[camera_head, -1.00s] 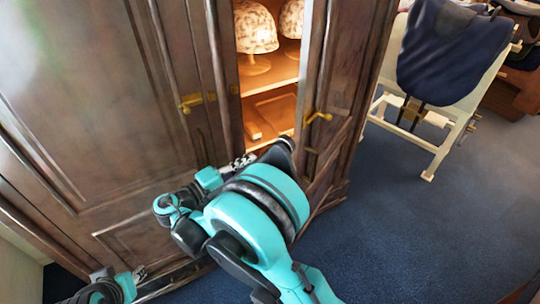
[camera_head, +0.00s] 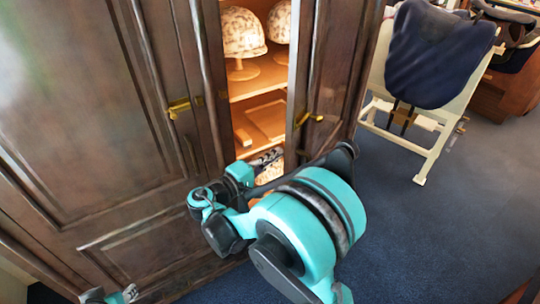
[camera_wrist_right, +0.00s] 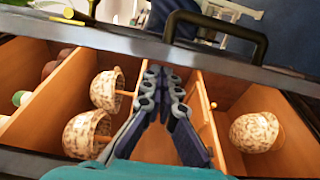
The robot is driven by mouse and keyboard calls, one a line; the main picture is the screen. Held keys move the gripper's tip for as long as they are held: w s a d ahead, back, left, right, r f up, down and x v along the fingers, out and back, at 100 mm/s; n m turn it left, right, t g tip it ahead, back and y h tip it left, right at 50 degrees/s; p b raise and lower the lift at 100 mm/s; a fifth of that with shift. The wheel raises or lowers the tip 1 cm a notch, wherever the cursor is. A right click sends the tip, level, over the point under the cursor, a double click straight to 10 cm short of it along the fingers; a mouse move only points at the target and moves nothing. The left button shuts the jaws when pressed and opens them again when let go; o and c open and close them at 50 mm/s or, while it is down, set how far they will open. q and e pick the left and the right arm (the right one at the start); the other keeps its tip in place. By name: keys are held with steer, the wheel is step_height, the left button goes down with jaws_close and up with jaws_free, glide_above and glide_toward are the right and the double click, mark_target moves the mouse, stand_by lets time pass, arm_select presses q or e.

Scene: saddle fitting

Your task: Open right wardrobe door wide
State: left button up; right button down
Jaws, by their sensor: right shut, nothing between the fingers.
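The brown wardrobe's right door (camera_head: 335,70) stands partly open, with a brass handle (camera_head: 308,118) near its inner edge. The left door (camera_head: 85,110) looks closed and has its own brass handle (camera_head: 178,108). My right gripper (camera_head: 266,159) is at the gap beside the right door's inner edge, below the handle. Its fingers (camera_wrist_right: 165,85) are shut and empty in the right wrist view, in front of the shelf compartments. Whether they touch the door is unclear. My left gripper (camera_head: 130,293) shows only partly at the bottom left, and its jaws cannot be made out.
Pale speckled helmets (camera_head: 240,32) stand on the lit shelves. A dark bar-shaped handle (camera_wrist_right: 258,45) crosses the top of the right wrist view. A white stand with a dark blue saddle cover (camera_head: 425,50) is to the right. Blue carpet (camera_head: 400,240) is clear in front.

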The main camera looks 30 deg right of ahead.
mark_target(305, 155)
steer(key=shift+n+t+y, duration=0.3)
steer(key=shift+n+t, duration=0.2)
steer(key=shift+t, duration=0.3)
steer(key=s+d, duration=0.2)
steer(key=s, duration=0.1)
steer(key=s+d, duration=0.1)
steer(key=s, duration=0.1)
steer(key=shift+s+d, duration=0.15)
steer(key=shift+s, duration=0.1)
steer(key=shift+s+d, duration=0.1)
steer(key=shift+s, duration=0.2)
steer(key=shift+w, duration=0.15)
